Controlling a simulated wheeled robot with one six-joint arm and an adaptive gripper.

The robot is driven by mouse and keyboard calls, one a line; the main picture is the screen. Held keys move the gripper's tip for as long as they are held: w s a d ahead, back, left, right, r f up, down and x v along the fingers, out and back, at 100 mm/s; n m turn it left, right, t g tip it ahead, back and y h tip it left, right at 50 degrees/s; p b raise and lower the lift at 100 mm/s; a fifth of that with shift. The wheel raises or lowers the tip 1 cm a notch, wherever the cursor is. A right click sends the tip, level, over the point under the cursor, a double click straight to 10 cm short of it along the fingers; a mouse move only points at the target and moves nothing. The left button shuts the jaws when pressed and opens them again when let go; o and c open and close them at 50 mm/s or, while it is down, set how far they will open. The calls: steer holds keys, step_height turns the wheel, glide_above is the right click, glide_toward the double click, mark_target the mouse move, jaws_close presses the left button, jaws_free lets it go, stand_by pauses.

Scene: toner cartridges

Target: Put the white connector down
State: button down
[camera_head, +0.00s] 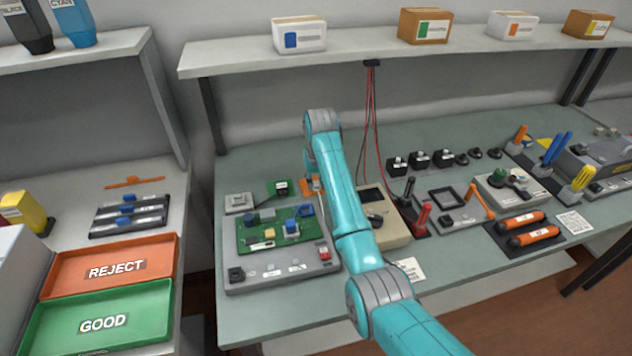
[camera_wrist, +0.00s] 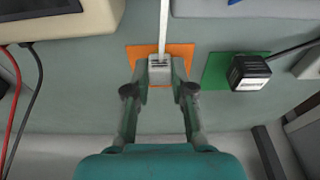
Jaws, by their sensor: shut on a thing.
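My gripper (camera_wrist: 160,82) is shut on the white connector (camera_wrist: 159,68), which sits between the fingertips in the wrist view. A flat white cable (camera_wrist: 164,25) runs from the connector toward the top of that view. The connector is over the orange pad (camera_wrist: 180,50); whether it touches the pad I cannot tell. In the head view the orange pad (camera_head: 306,187) shows beside my arm, which largely hides the gripper and the connector.
A black connector (camera_wrist: 248,72) with a dark cable lies on the green pad (camera_wrist: 216,70), right of the orange pad. The grey board fixture (camera_head: 250,284) and the beige meter (camera_head: 396,234) are close by. A shelf (camera_head: 365,50) hangs above the bench's back.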

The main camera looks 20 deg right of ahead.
steer(key=shift+f, duration=0.15)
steer(key=c, duration=1)
jaws_free()
